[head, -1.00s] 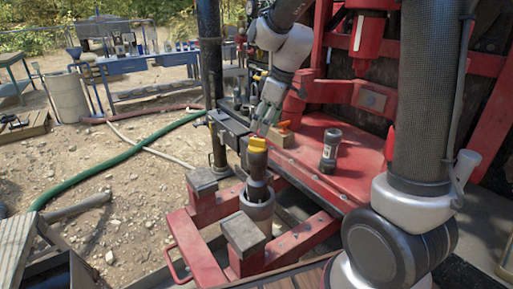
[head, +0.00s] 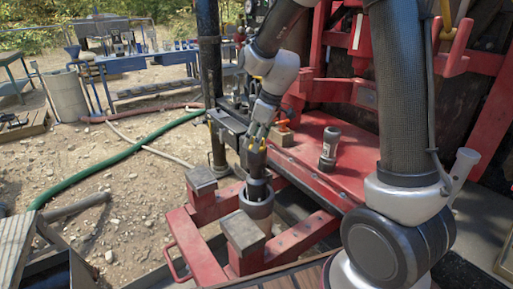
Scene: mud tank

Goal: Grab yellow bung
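The pipe stands upright in a grey collar (head: 257,206).
A dark cylinder with a pale label (head: 329,148) stands on the red deck (head: 312,180) to the right. An orange-topped item (head: 282,127) sits just right of my gripper. Red beams with grey blocks (head: 243,232) flank the pipe.

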